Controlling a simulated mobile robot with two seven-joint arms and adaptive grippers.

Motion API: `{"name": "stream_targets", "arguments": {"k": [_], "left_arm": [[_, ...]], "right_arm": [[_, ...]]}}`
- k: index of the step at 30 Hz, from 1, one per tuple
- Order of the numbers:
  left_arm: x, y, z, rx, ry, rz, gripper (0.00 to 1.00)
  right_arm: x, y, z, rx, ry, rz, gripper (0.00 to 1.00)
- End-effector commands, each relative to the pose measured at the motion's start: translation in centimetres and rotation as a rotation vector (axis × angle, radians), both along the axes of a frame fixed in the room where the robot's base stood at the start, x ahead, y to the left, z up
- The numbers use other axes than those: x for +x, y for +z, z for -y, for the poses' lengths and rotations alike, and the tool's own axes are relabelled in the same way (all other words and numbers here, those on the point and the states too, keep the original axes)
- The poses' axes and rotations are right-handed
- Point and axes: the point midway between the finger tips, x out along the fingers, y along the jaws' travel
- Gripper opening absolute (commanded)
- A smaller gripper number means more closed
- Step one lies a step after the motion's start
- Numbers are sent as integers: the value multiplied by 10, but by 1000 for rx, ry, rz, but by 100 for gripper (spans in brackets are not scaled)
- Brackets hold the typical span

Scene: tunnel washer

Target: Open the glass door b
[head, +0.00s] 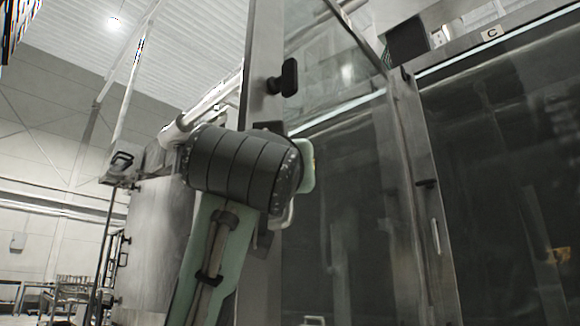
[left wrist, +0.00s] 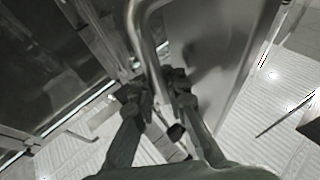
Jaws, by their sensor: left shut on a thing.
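The glass door b (head: 335,190) has a metal edge frame and stands swung out from the machine front in the head view. In the head view the handle (head: 287,215) shows only a little beside my left wrist, which hides the gripper. My right gripper is in neither view.
A black latch (head: 285,78) sits on the door's metal frame. To the right is another dark glass panel under a "C" label (head: 491,34). A steel cabinet (head: 155,235) stands at left.

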Motion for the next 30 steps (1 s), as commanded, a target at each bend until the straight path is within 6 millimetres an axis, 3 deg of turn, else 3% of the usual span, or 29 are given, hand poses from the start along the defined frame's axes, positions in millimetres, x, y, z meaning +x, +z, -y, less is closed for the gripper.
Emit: {"name": "stream_targets", "arguments": {"k": [11, 12, 15, 30], "left_arm": [[-2, 2, -2, -3, 4, 6, 0], [-2, 2, -2, -3, 4, 6, 13], [-1, 1, -1, -2, 3, 5, 22], [-7, -2, -1, 0, 0, 2, 22]], "right_arm": [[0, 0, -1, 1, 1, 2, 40], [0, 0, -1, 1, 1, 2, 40], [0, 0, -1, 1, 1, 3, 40], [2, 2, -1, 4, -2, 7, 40]]}}
